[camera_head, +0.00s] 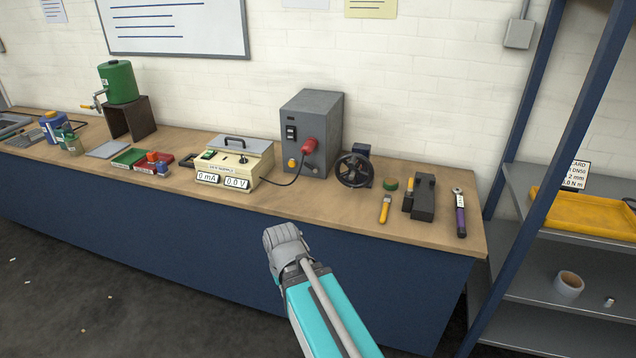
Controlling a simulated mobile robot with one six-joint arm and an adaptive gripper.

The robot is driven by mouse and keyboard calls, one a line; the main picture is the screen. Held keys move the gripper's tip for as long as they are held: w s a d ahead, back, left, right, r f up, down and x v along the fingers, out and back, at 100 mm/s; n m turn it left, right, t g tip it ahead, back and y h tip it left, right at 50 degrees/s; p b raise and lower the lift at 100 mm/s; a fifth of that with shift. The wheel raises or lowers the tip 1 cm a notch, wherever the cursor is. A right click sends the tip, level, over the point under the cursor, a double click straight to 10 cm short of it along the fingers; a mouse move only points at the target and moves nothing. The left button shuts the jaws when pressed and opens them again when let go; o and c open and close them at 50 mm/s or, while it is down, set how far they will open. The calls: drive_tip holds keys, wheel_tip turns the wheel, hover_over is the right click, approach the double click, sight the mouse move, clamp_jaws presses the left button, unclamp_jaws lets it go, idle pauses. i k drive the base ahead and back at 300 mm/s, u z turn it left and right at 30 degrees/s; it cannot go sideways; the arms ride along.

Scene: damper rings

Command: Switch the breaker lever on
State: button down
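A grey upright cabinet (325,120) stands on the bench against the wall, right of the middle of the bench. Its front has a black switch (291,132) with a light mark and an orange-yellow knob (292,163) below it. A red handle-like part (309,146) sticks out at the front right; which of these is the breaker lever, and its on or off position, I cannot tell. My gripper (283,238) is in front of the bench, below and apart from the cabinet. Its fingers are not clearly seen, so its opening is unclear.
A cream meter box (235,166) stands left of the cabinet, with a black cable running towards the cabinet. A black handwheel (353,170) stands close on the right. Tools lie farther right. Bare bench top (300,205) lies in front of the cabinet.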

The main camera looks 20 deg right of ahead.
sight(315, 169)
drive_tip(key=u, duration=0.05)
drive_tip(key=k, duration=1.05)
drive_tip(key=z, duration=0.8)
drive_tip(key=i, duration=1.5)
drive_tip(key=u, duration=0.05)
